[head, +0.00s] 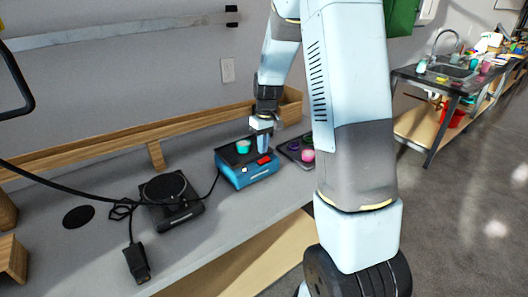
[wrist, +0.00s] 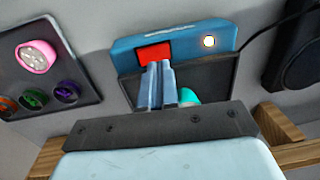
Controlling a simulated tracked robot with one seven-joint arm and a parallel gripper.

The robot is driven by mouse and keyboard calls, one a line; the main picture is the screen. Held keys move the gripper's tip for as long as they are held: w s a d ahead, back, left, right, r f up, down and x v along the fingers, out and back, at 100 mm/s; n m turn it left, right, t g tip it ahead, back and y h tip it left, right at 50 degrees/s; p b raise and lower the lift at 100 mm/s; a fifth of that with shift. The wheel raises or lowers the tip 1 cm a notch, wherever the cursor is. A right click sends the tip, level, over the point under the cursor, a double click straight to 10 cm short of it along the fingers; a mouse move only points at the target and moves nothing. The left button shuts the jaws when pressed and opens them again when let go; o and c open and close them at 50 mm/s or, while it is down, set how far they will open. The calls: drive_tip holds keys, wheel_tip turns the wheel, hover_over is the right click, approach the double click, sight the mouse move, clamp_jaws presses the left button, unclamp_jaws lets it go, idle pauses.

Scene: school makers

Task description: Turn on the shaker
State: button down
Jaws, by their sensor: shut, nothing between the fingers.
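The shaker (head: 236,177) is a blue box with a black top on the bench. A red switch (head: 265,160) and a small pale round knob or light (head: 244,169) are on its front. The red switch (wrist: 156,52) and the bright white spot (wrist: 209,42) also show in the wrist view. My gripper (wrist: 159,67) is shut and empty, pointing down over the shaker's front. Its tips are right at the lower edge of the red switch in the picture; I cannot tell whether they touch. A teal cup (head: 243,146) stands on the shaker's top, partly hidden by my gripper in the wrist view.
A dark tray (wrist: 42,84) with a pink cup (head: 307,155) and several coloured round items stands right of the shaker. A black round-plated device (head: 172,195) with a cable stands to the left. A wooden ledge (head: 155,153) runs behind.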

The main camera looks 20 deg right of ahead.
sight(260, 162)
wheel_tip(260, 162, up, 11)
drive_tip(key=a, duration=0.1)
drive_tip(key=shift+s+a, duration=0.15)
drive_tip(key=shift+s, duration=0.05)
idle(0.5)
drive_tip(key=s+r+m+t, duration=0.2)
drive_tip(key=s+r+t, duration=0.1)
drive_tip(key=s+r, duration=0.95)
drive_tip(key=s+m+t+h, duration=0.1)
drive_tip(key=s+t, duration=0.2)
drive_tip(key=s, duration=1.2)
drive_tip(key=shift+s+a+r, duration=0.35)
drive_tip(key=shift+s+a, duration=0.05)
drive_tip(key=shift+a, duration=0.05)
